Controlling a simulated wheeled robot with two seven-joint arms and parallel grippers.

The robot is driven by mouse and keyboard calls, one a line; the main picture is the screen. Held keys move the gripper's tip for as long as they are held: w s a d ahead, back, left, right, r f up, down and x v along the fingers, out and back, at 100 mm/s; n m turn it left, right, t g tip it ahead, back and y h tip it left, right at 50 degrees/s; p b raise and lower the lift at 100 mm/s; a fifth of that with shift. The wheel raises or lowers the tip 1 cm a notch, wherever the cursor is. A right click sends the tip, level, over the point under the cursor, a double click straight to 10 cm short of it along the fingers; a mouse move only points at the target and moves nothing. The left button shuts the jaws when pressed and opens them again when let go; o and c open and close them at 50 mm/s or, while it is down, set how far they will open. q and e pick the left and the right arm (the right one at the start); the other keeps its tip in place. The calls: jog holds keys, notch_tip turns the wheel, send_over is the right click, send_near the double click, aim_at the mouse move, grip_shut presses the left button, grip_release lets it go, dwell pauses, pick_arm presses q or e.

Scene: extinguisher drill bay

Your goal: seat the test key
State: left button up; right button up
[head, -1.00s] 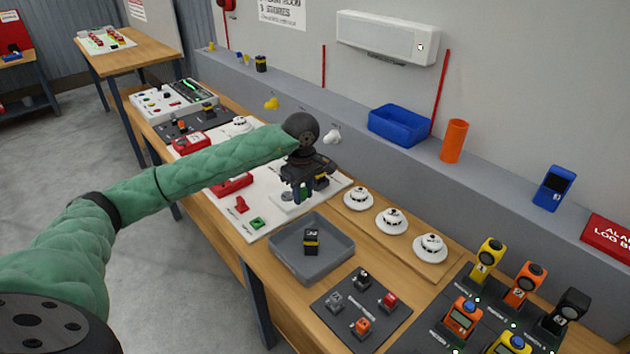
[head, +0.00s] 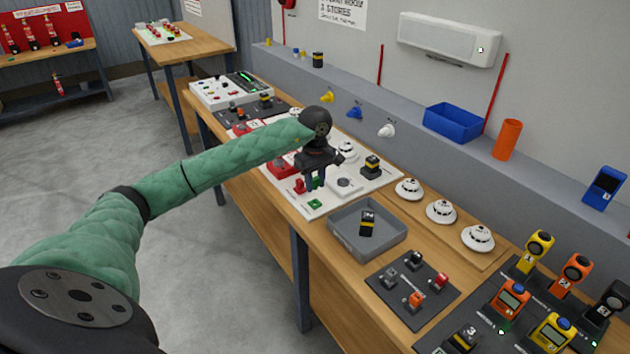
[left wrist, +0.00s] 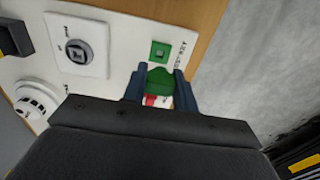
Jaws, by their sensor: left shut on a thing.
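My left gripper (head: 316,187) is shut on a green key (left wrist: 160,77), which shows between the two blue fingers in the left wrist view. The key is over the white board (head: 290,195), near a small green square fitting (head: 315,204), which also shows just past the key in the left wrist view (left wrist: 160,52). I cannot tell if the key touches the board. A round grey key switch (head: 345,183) on a white plate sits to the right; it also shows in the left wrist view (left wrist: 77,52). A red piece (head: 299,187) is partly hidden by the gripper. My right gripper is out of view.
A grey tray (head: 340,232) holding a black-and-yellow block (head: 367,223) stands in front of the board. White detectors (head: 441,211) line the right side. A black-and-yellow block (head: 371,166) stands on the board's right side. The floor left of the bench is clear.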

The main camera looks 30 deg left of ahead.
pick_arm(q)
jog(key=shift+s+f, duration=0.1)
jog(key=shift+f, duration=1.3)
jog(key=shift+f+b, duration=0.3)
jog(key=shift+f, duration=0.6)
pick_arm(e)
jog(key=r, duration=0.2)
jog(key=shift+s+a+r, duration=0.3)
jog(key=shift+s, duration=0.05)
pick_arm(q)
jog(key=shift+b, duration=0.55)
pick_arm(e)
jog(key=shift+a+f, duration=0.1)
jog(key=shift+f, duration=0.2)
